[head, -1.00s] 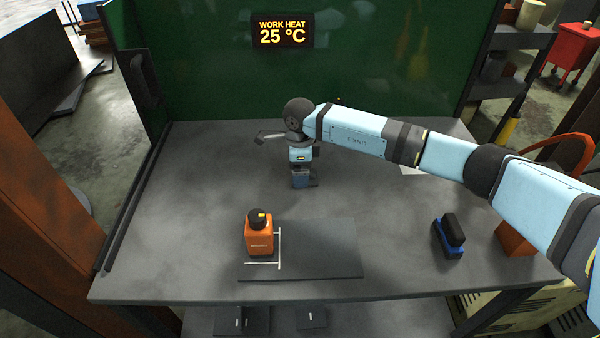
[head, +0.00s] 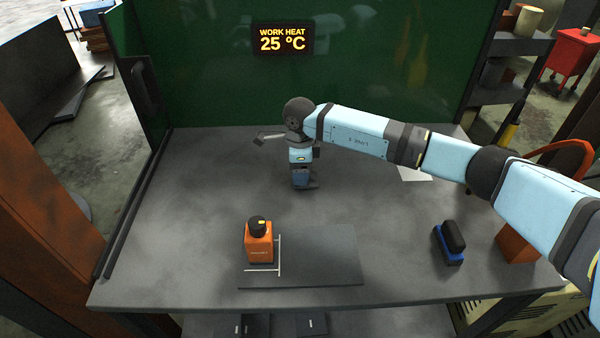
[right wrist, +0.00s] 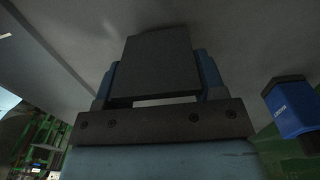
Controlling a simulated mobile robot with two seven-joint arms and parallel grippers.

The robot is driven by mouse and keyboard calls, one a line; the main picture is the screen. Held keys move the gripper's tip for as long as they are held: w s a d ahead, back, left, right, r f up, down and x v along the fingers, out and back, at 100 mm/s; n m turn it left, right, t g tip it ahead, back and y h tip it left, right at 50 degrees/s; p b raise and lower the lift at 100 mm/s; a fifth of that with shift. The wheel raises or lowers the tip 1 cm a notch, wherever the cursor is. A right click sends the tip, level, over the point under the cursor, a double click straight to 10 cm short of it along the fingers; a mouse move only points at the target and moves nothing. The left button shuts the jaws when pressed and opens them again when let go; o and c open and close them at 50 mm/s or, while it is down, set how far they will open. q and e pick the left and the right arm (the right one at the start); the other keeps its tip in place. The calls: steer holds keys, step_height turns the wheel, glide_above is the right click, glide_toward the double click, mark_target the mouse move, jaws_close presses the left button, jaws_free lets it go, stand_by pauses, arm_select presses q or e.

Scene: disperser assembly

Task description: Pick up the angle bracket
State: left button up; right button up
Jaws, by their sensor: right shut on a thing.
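My right gripper (head: 301,182) is at the far middle of the table, pointing down at or close above the tabletop. It is shut on a dark grey flat-faced piece, which I take for the angle bracket (right wrist: 160,65). In the right wrist view the piece sits between the two blue fingers. In the head view only a small dark part of the bracket (head: 312,184) shows beside the fingers. I cannot tell whether it still touches the table. My left gripper is not in view.
A small grey tool (head: 268,137) shows left of my wrist.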

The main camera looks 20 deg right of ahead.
step_height(320, 180, up, 18)
steer(key=p, duration=0.1)
steer(key=shift+r, duration=0.2)
